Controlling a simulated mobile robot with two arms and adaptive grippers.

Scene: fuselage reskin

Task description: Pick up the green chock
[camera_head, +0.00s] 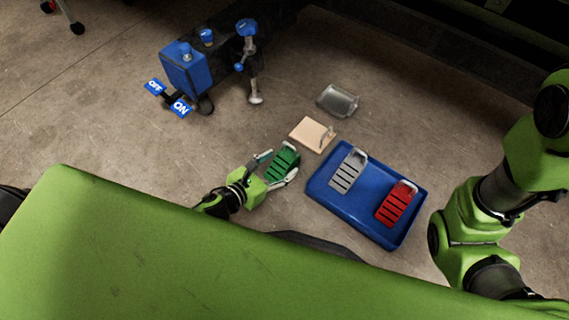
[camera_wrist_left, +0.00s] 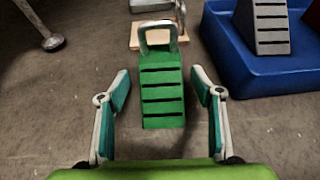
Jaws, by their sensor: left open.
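The green chock (camera_head: 282,161) is a ribbed wedge with a metal handle at one end. It stands on the floor left of the blue tray in the head view. In the left wrist view the chock (camera_wrist_left: 161,92) is centred, its handle pointing away from me. My left gripper (camera_head: 277,169) is open, with one finger on each side of the chock. In the left wrist view the gripper (camera_wrist_left: 161,90) shows a gap between each finger and the chock. My right gripper is out of view; only my right arm shows at the right edge.
A blue tray (camera_head: 325,196) holds a grey chock (camera_head: 348,172) and a red chock (camera_head: 396,204). A beige board (camera_head: 311,134) lies just beyond the green chock, with a metal tray (camera_head: 338,100) behind it. A blue machine (camera_head: 187,70) with ON and OFF signs stands farther back left.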

